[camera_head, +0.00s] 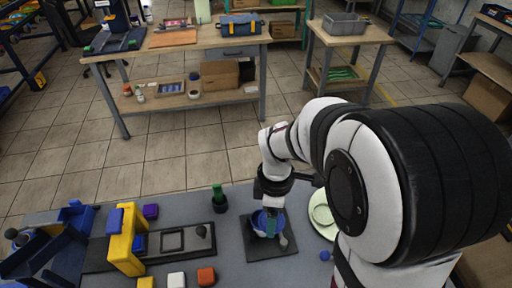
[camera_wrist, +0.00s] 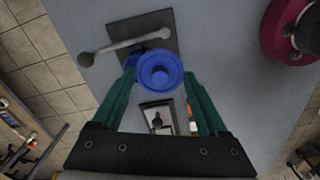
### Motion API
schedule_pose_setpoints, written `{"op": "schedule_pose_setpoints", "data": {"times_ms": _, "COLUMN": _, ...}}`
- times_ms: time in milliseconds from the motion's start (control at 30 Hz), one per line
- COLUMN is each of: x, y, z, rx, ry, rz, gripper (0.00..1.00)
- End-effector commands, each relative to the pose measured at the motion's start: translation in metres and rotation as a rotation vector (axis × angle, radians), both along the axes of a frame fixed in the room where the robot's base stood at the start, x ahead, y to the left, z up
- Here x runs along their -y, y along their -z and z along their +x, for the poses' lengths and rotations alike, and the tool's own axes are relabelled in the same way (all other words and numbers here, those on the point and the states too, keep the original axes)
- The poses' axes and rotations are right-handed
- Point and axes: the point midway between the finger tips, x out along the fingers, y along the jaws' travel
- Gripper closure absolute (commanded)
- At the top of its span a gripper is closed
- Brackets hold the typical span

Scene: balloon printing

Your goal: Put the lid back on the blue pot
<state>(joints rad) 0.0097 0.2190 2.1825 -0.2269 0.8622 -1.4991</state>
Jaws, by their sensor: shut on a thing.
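My gripper (camera_head: 268,212) is low over the dark square plate (camera_head: 262,249) on the grey table. In the wrist view its green fingers (camera_wrist: 160,76) stand on either side of a round blue lid (camera_wrist: 161,72) with a raised ring at its middle, and are shut on it. Behind the lid, a blue edge of the pot (camera_wrist: 148,56) shows above the dark plate. In the head view the blue pot or lid (camera_head: 259,220) is partly hidden by the gripper. I cannot tell whether lid and pot touch.
A pale green round dish (camera_head: 321,213) is to the right. A green bottle (camera_head: 218,194) in a dark cup stands to the left. A yellow frame (camera_head: 124,245) and several coloured blocks are farther left.

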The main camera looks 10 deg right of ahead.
Motion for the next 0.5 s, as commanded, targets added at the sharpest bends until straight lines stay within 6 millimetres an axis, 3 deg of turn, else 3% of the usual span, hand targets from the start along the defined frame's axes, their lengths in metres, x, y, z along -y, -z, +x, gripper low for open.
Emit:
{"op": "schedule_pose_setpoints", "data": {"times_ms": 100, "x": -0.010, "y": -0.008, "z": 0.032, "rx": 0.001, "ry": 0.021, "rz": 0.001, "gripper": 0.74}}
{"op": "schedule_pose_setpoints", "data": {"times_ms": 167, "x": -0.013, "y": -0.010, "z": 0.041, "rx": 0.001, "ry": 0.030, "rz": 0.001, "gripper": 0.74}}
{"op": "schedule_pose_setpoints", "data": {"times_ms": 267, "x": -0.014, "y": -0.006, "z": 0.045, "rx": -0.002, "ry": 0.034, "rz": 0.001, "gripper": 0.74}}
{"op": "schedule_pose_setpoints", "data": {"times_ms": 500, "x": -0.014, "y": 0.025, "z": 0.044, "rx": -0.003, "ry": 0.034, "rz": 0.001, "gripper": 0.74}}
